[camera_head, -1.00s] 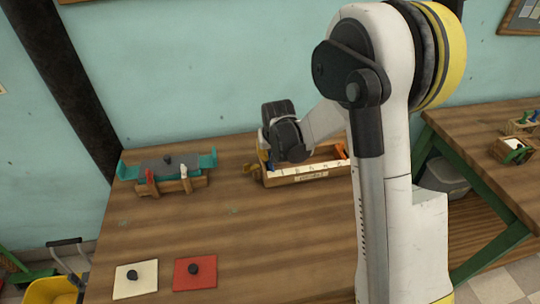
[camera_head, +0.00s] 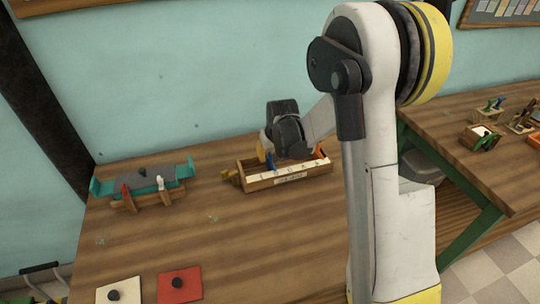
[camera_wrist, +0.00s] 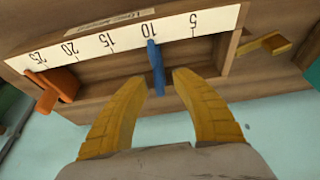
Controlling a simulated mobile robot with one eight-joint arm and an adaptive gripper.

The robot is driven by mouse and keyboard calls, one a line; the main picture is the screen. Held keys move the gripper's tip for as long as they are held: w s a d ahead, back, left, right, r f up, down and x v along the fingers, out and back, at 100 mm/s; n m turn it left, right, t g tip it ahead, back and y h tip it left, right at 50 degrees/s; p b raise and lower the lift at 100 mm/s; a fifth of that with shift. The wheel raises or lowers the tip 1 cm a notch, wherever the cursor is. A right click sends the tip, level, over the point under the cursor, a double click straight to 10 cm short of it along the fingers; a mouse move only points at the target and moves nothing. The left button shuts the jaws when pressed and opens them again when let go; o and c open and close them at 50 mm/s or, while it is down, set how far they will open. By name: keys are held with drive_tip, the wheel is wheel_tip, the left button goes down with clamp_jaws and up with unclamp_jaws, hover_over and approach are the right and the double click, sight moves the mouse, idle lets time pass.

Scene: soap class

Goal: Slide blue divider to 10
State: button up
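The wooden box with a number scale (camera_head: 290,181) stands at the back of the table. In the wrist view its white scale strip (camera_wrist: 95,45) reads 5 to 25, upside down. The blue divider (camera_wrist: 157,70) has its end close by the 10 mark; in the head view it (camera_head: 270,161) shows at the box's left part. The orange divider (camera_wrist: 48,90) is near 25. My gripper (camera_wrist: 161,76) is open, with its yellow fingers on either side of the blue divider and a visible gap on each side. My wrist hides part of the box in the head view.
A teal holder with red and white levers (camera_head: 145,187) stands on the left of the table. A cream plate (camera_head: 118,293) and a red plate (camera_head: 180,286), each with a black knob, lie in front. A yellow wooden tab (camera_wrist: 262,43) sticks out from the box's end.

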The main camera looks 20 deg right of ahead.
drive_tip(key=shift+r, duration=0.1)
drive_tip(key=v, duration=1.2)
drive_tip(key=s+a+r+t, duration=0.1)
drive_tip(key=s+a+r, duration=0.1)
drive_tip(key=s, duration=0.6)
drive_tip(key=s+a+r, duration=0.2)
drive_tip(key=s+a, duration=0.1)
drive_tip(key=s, duration=0.4)
drive_tip(key=s+a+r+t, duration=0.1)
drive_tip(key=s+a+r, duration=0.1)
drive_tip(key=s, duration=0.6)
drive_tip(key=shift+s+a+r+n+t, duration=0.3)
drive_tip(key=shift+r+n, duration=0.05)
drive_tip(key=shift+n, duration=0.05)
